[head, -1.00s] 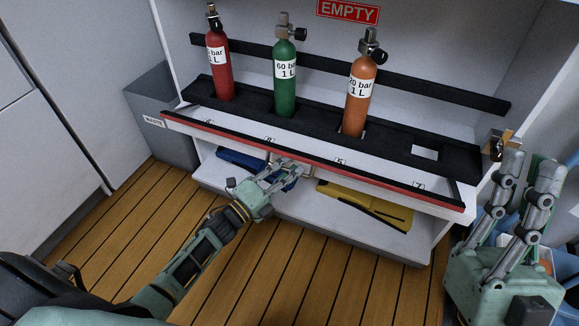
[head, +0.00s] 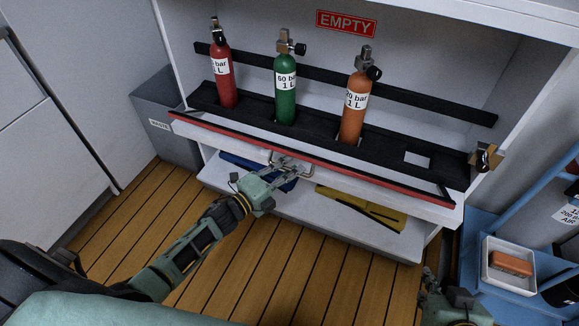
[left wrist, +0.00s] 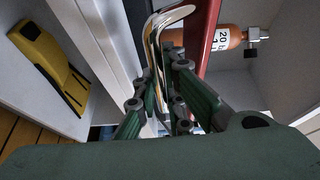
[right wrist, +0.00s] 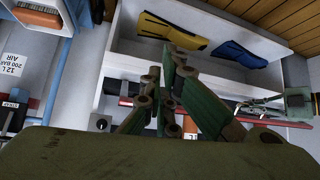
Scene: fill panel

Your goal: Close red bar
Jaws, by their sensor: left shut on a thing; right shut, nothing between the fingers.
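The red bar (head: 318,161) runs along the front of the white shelf, below and in front of the black bottle rack. A narrow white strip shows between bar and rack. A bent metal handle (left wrist: 158,40) is at the bar's middle, and it also shows in the head view (head: 303,173). My left gripper (head: 285,168) is at this handle. In the left wrist view its fingers (left wrist: 168,75) are shut on the handle, beside the red bar (left wrist: 205,35). My right gripper (right wrist: 170,75) is shut and empty, low at the right; its fingers are mostly hidden in the head view.
Red (head: 221,82), green (head: 286,95) and orange (head: 354,115) bottles stand in the black rack (head: 390,155). Blue and yellow (head: 360,207) items lie on the lower shelf. A grey bin (head: 165,115) is left; a blue cart (head: 485,225) with a white tray is right.

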